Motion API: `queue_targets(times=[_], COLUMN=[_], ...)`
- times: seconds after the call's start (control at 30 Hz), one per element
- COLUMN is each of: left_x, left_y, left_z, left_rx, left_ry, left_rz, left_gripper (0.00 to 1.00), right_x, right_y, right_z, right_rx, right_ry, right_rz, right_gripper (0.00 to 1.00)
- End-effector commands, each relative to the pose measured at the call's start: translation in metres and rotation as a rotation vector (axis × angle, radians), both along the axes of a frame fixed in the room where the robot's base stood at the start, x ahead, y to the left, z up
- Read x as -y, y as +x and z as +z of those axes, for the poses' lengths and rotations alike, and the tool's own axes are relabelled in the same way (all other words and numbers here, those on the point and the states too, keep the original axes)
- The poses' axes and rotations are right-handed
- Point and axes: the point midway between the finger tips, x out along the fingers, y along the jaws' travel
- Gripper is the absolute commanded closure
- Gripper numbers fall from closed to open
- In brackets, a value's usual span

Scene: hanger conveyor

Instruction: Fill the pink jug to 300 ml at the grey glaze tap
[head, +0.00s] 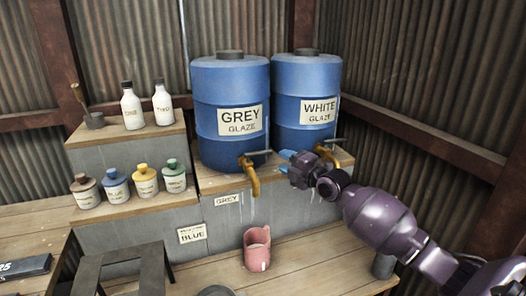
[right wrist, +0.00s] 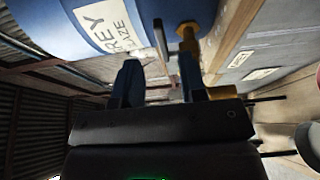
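The blue grey-glaze barrel (head: 230,95) stands on the raised shelf, and its label also shows in the right wrist view (right wrist: 108,25). Its brass tap (head: 252,178) has a thin dark lever (head: 258,153) sticking out to the right. The pink jug (head: 257,250) stands upright on the lower boards, roughly below the spout. I cannot tell the level inside it. My right gripper (head: 287,161) is just right of the lever. In the right wrist view its two fingers (right wrist: 160,85) are apart, with the lever (right wrist: 160,42) just beyond them. My left gripper is out of view.
The white-glaze barrel (head: 306,100) stands to the right, its tap (head: 326,153) close behind my right gripper. Small glaze jars (head: 146,180) and white bottles (head: 131,108) stand on the left steps. A dark stool (head: 125,262) is at the front left.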

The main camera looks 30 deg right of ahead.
Motion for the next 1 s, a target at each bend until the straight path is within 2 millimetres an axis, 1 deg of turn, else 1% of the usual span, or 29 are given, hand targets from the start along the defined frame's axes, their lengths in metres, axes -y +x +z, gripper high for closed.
queue_targets(times=[0.4, 0.6, 0.8, 1.0], left_x=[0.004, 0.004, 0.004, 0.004], left_y=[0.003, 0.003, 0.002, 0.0], left_z=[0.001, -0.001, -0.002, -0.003], left_rx=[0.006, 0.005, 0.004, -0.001], left_ry=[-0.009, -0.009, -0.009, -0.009], left_rz=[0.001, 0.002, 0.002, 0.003], left_gripper=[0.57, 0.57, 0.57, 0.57], right_x=[-0.01, -0.014, -0.016, -0.016], right_y=[0.06, 0.084, 0.096, 0.098], right_z=[0.001, 0.0, 0.001, 0.0], right_rx=[0.001, 0.001, 0.001, 0.001], right_ry=[0.005, 0.003, 0.003, 0.003], right_rz=[0.001, 0.001, 0.001, 0.001], right_gripper=[0.62, 0.62, 0.62, 0.62])
